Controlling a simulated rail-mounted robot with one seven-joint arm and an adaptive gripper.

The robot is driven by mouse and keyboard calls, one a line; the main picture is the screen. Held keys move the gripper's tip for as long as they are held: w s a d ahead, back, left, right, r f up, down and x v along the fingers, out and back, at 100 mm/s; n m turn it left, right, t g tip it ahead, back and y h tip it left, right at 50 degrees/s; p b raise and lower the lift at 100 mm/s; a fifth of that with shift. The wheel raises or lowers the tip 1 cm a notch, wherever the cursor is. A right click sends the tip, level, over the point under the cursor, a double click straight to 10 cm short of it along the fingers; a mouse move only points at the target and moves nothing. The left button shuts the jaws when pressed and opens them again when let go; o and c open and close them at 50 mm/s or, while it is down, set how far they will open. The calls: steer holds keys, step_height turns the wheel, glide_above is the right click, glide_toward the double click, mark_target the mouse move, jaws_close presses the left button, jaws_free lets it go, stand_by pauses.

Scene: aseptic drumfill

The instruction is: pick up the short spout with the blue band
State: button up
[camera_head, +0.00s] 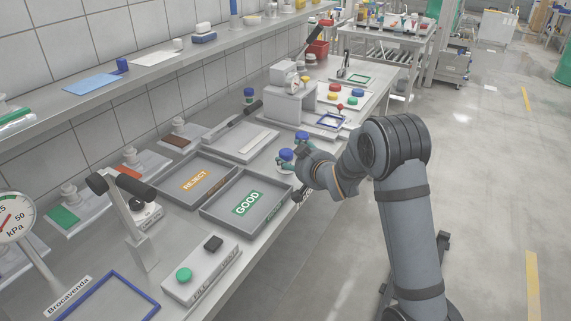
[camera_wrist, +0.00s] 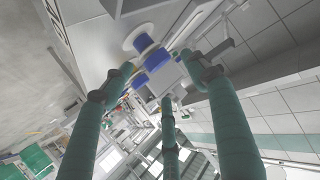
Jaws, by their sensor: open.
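Two blue-topped pieces stand close together at my gripper (camera_head: 290,164) in the head view, a nearer one (camera_head: 286,154) and a farther one (camera_head: 301,136). I cannot tell from this view which is the short spout. In the wrist view, a spout with a blue band (camera_wrist: 144,43) and a round white flange shows just beyond the fingertips, near the top. Another blue part (camera_wrist: 158,60) shows right beside it. My gripper, also in the wrist view (camera_wrist: 157,68), has its green fingers spread apart, with nothing clearly held. Its fingertips are partly hidden in the head view.
A GOOD tray (camera_head: 278,207) and a REJECT tray (camera_head: 165,190) lie left of my gripper. A grey device (camera_head: 290,104) stands behind it. A button box (camera_head: 203,269) and a post stand at the front. The floor at right is mostly open.

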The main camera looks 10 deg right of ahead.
mark_target(289, 157)
steer(key=shift+f+p+x, duration=0.2)
steer(key=shift+p+x, duration=0.3)
steer(key=shift+x, duration=0.85)
steer(key=shift+f+p+x, duration=0.25)
steer(key=shift+p+x, duration=0.2)
steer(key=shift+x, duration=0.95)
steer(key=shift+s+d, duration=0.15)
steer(key=shift+s, duration=0.05)
steer(key=shift+c, duration=0.9)
steer(key=c, duration=1)
